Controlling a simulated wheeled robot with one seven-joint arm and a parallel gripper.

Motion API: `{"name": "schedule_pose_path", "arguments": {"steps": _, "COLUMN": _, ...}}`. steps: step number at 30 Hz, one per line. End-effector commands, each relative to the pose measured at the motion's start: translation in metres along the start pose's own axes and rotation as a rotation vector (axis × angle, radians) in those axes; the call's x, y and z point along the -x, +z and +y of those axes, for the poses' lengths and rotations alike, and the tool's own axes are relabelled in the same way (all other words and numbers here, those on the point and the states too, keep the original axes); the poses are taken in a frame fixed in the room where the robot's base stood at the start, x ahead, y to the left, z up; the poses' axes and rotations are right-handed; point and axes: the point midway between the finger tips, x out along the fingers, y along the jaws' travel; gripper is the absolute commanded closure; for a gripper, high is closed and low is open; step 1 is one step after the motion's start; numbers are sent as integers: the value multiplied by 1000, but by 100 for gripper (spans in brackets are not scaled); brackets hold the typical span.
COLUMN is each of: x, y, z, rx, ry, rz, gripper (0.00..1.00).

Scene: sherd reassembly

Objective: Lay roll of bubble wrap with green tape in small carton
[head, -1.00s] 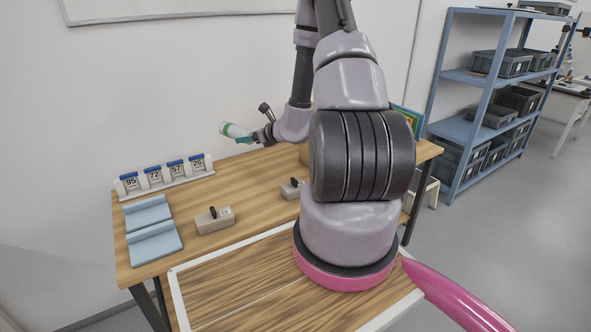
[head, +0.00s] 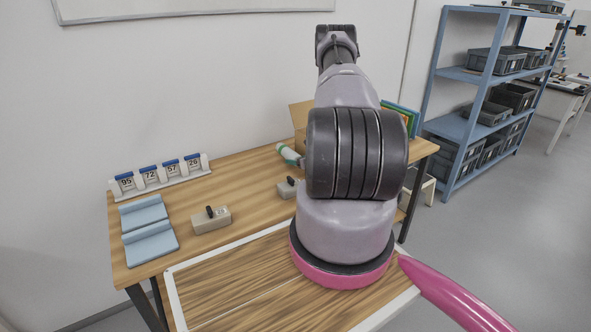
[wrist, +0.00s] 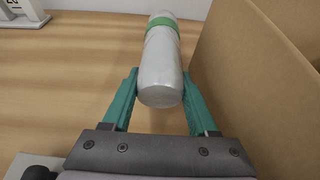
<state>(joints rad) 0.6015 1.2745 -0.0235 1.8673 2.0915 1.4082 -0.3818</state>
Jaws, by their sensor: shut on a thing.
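The roll of bubble wrap (wrist: 162,72) is a whitish cylinder with a green tape band near its far end. In the wrist view my gripper (wrist: 160,82) is shut on it, with one teal finger on each side. In the head view the roll (head: 289,154) shows left of my arm, which hides my gripper and part of the roll. The small carton (head: 298,117) is brown, at the back of the table, mostly hidden behind my arm. Its wall (wrist: 235,80) stands close to the right of the roll in the wrist view. The roll is outside this wall.
A number rack (head: 160,175) stands at the table's back left. Two blue rests (head: 148,230) and a beige block (head: 212,221) are in front of it. Another block (head: 287,188) is near my arm. A framed board (head: 240,290) lies in front. Green and blue upright items (head: 402,115) stand behind my arm.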

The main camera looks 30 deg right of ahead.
Motion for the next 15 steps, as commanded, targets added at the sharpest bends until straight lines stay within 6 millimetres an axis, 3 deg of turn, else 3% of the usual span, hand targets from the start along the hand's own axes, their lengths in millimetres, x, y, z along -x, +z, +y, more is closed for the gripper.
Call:
{"name": "schedule_pose_path", "arguments": {"steps": 9, "x": -15, "y": -36, "z": 1, "rx": -2, "ry": 1, "rz": 0, "gripper": 94}}
{"name": "schedule_pose_path", "arguments": {"steps": 15, "x": -16, "y": -37, "z": 1, "rx": -1, "ry": 1, "rz": -1, "gripper": 94}}
